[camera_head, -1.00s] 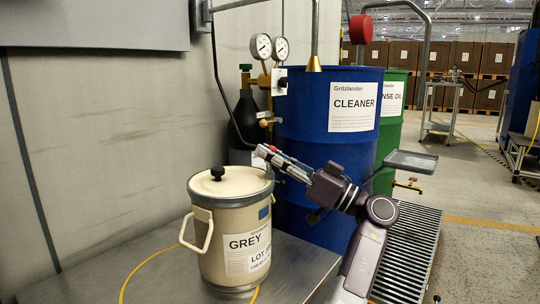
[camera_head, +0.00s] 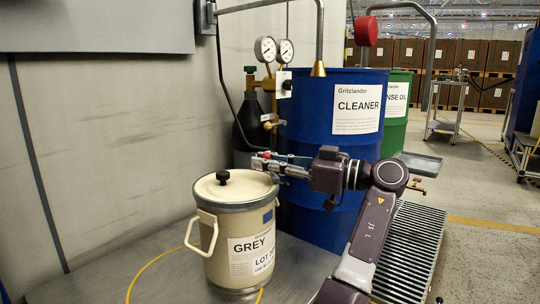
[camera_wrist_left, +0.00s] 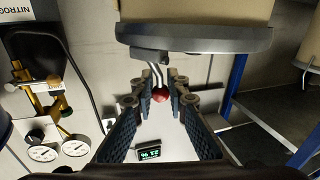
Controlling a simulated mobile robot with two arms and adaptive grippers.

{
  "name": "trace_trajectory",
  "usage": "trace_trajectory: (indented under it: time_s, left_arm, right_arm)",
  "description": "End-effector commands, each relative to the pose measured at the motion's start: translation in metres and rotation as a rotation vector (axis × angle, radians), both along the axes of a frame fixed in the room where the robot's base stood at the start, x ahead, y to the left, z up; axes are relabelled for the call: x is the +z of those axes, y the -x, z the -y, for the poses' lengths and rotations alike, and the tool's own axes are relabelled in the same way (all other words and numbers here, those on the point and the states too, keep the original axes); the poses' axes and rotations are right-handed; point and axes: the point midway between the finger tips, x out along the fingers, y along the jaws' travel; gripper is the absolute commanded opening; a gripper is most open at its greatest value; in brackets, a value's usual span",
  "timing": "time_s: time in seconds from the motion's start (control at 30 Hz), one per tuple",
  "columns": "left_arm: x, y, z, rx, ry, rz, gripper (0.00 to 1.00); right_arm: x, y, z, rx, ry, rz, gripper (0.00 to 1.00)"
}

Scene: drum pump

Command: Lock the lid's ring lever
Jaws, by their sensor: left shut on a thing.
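A tan pot (camera_head: 236,250) with a "GREY" label stands on the metal table top. Its pale lid (camera_head: 240,189) is on, with a black knob and a grey ring (camera_wrist_left: 200,42) around the rim. My left gripper (camera_head: 262,163) is at the right back edge of the lid, roughly level with the rim. In the left wrist view the gripper (camera_wrist_left: 160,94) is shut on the red ball (camera_wrist_left: 160,95) of the ring lever (camera_wrist_left: 155,73), which sticks out from a dark bracket on the ring. The lever's exact angle to the ring is hard to tell. My right gripper is out of view.
A blue CLEANER drum (camera_head: 310,120) stands close behind the arm, with a green drum (camera_head: 395,115) beyond. Pressure gauges (camera_head: 266,49) and a dark cylinder (camera_head: 247,122) stand against the wall. The table top (camera_head: 90,285) left of the pot is clear.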

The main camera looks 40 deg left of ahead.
Motion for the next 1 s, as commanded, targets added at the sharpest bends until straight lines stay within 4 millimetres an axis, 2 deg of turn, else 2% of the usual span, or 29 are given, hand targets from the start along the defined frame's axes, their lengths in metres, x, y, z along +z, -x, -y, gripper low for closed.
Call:
trace_trajectory:
  time_s: [0.33, 0.87, 0.9, 1.0]
  left_arm:
    - [-0.002, 0.005, -0.003, 0.000, 0.085, 0.122, 0.00]
    - [-0.005, 0.005, -0.004, 0.001, 0.100, 0.142, 0.00]
    - [-0.005, 0.005, -0.004, 0.001, 0.100, 0.142, 0.18]
    - [-0.005, 0.005, -0.004, 0.001, 0.099, 0.142, 0.29]
  right_arm:
    - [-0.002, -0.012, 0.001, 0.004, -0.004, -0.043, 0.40]
    - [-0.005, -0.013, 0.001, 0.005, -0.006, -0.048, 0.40]
    - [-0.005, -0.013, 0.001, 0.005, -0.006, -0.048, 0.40]
    - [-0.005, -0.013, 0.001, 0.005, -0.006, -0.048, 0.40]
